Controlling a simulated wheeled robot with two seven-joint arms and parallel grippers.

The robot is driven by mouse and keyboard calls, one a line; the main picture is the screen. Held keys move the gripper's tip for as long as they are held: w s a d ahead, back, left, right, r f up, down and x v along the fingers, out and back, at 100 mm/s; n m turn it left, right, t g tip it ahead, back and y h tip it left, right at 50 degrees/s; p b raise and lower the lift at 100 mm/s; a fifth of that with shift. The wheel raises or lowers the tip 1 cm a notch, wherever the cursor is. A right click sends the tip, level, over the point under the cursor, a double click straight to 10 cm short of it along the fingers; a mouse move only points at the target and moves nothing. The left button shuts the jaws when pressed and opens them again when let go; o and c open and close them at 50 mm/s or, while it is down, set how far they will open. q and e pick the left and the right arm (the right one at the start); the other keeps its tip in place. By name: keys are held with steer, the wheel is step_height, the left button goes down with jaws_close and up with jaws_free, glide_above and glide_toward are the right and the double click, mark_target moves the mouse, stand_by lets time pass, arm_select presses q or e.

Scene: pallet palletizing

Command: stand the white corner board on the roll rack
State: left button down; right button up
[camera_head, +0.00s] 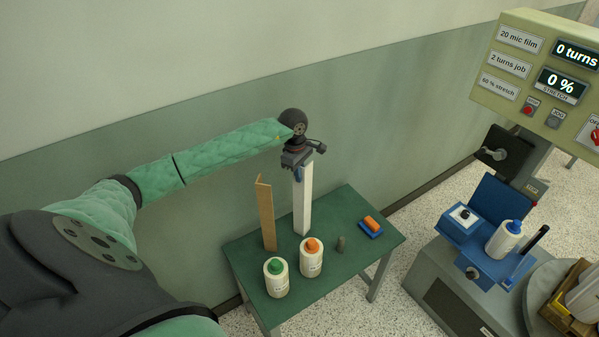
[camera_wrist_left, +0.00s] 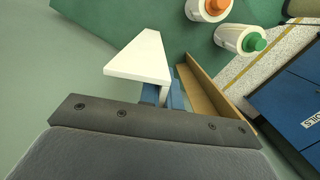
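The white corner board (camera_head: 303,205) stands upright at the back of the green table in the head view, beside a brown corner board (camera_head: 265,213). My left gripper (camera_head: 299,172) is at the white board's top end, its blue fingers closed on it. I cannot tell whether the board's foot touches the table. In the left wrist view the white board (camera_wrist_left: 142,62) reaches away from the blue fingers (camera_wrist_left: 162,96). My right gripper is not visible.
The green table (camera_head: 325,272) holds a green-capped roll (camera_head: 276,278), an orange-capped roll (camera_head: 311,258), a small grey piece (camera_head: 341,243) and an orange block on a blue tray (camera_head: 370,228). The wall is close behind. A wrapping machine (camera_head: 478,232) stands at the right.

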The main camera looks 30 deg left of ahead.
arm_select(q)
steer(key=shift+f, duration=0.15)
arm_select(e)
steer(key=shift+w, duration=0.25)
arm_select(q)
steer(key=c, duration=1.6)
jaws_free()
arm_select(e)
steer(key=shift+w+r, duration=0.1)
